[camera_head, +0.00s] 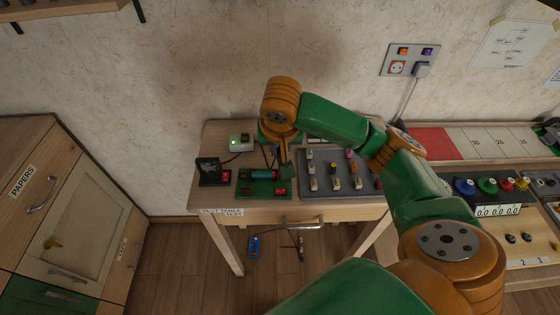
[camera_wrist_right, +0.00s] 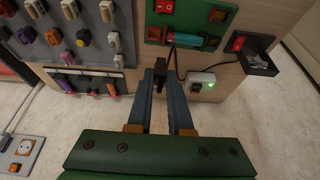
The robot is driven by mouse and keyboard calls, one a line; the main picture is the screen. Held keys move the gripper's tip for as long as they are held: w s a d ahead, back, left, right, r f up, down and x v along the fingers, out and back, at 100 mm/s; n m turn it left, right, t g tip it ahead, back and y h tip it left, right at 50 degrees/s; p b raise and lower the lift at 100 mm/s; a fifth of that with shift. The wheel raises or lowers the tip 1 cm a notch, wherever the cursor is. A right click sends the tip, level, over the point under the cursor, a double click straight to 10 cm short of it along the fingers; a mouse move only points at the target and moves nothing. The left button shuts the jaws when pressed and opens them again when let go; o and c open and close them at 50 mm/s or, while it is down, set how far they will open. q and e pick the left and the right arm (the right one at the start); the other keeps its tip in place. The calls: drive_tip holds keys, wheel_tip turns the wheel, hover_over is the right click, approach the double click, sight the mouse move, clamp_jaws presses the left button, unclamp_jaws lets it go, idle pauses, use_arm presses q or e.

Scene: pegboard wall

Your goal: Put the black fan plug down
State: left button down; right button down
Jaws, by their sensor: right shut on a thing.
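The black fan plug (camera_wrist_right: 161,82) shows between the fingertips of my right gripper (camera_wrist_right: 166,80) in the right wrist view. The gripper is shut on it, and a dark cable runs from there towards the green board. In the head view my right gripper (camera_head: 285,165) is over the wooden table, close to the green board, and the plug is too small or hidden to make out. I cannot tell whether the plug touches the tabletop. My left gripper is not in view.
On the table (camera_head: 262,215) are a green board (camera_head: 258,190), a grey panel with several plugs (camera_head: 318,188), a black device with a red switch (camera_head: 212,172) and a white socket box with a green light (camera_head: 236,144). A wall socket plate (camera_head: 408,60) is behind.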

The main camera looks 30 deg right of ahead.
drive_tip(key=w+d+f, duration=0.1)
drive_tip(key=f, duration=0.1)
drive_tip(key=w+d+f, duration=0.1)
drive_tip(key=w+f, duration=0.1)
drive_tip(key=w+d+f, duration=0.1)
drive_tip(key=f, duration=0.1)
drive_tip(key=shift+w+d+f, duration=0.1)
drive_tip(key=shift+w+d, duration=0.05)
drive_tip(key=shift+w, duration=0.25)
drive_tip(key=shift+f+p, duration=0.3)
drive_tip(key=shift+f, duration=1.1)
drive_tip(key=shift+f, duration=0.1)
drive_tip(key=c, duration=0.8)
unclamp_jaws()
drive_tip(key=shift+c, duration=0.2)
